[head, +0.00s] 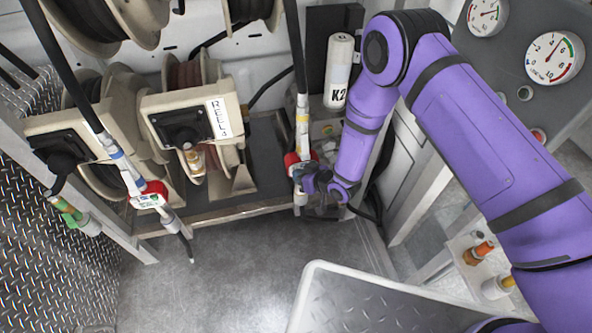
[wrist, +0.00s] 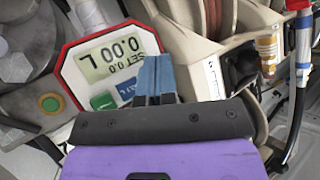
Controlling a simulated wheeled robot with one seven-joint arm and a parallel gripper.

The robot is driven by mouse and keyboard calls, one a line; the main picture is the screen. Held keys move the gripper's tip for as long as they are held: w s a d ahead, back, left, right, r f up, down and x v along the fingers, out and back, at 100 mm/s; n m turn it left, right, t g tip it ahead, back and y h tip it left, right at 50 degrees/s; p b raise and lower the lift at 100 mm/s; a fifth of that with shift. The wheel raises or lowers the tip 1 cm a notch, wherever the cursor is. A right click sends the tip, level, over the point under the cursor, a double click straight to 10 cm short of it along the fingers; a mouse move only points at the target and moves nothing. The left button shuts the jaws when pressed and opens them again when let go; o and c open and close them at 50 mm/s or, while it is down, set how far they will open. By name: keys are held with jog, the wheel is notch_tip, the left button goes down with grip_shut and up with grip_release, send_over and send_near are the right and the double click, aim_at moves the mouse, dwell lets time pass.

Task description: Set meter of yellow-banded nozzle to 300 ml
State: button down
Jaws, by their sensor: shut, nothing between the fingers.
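The yellow-banded nozzle (head: 302,118) hangs from a black hose at centre right, with its red-edged meter (head: 292,161) below the band. My gripper (head: 311,181) is beside this meter. In the wrist view the meter (wrist: 80,70) is a white face with a red rim, upside down. Its display (wrist: 115,55) reads SET 0.0 and 0.00. A green button (wrist: 103,101) and a blue button (wrist: 127,89) sit by the display. My gripper, seen in the wrist view (wrist: 155,70), is shut and empty, its fingertips over the display's edge. I cannot tell whether they touch the meter.
A blue-banded nozzle (head: 117,154) with a red-and-white meter (head: 150,195) and a green-banded nozzle (head: 70,212) hang at left. Hose reels (head: 190,115) stand behind. A K2 canister (head: 339,75) is near my arm. The floor (head: 220,265) in front is clear.

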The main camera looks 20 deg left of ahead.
jog(key=shift+s, duration=0.1)
jog(key=shift+s+d, duration=0.55)
jog(key=shift+s, duration=0.3)
jog(key=shift+w+d, duration=0.5)
jog(key=shift+d, duration=0.35)
jog(key=shift+w+d, duration=0.55)
jog(key=shift+d, duration=0.3)
jog(key=shift+w+d, duration=0.5)
jog(key=shift+d, duration=0.35)
jog(key=shift+w+a, duration=0.1)
jog(key=shift+w, duration=0.05)
jog(key=shift+w+a, duration=0.15)
jog(key=shift+w, duration=0.05)
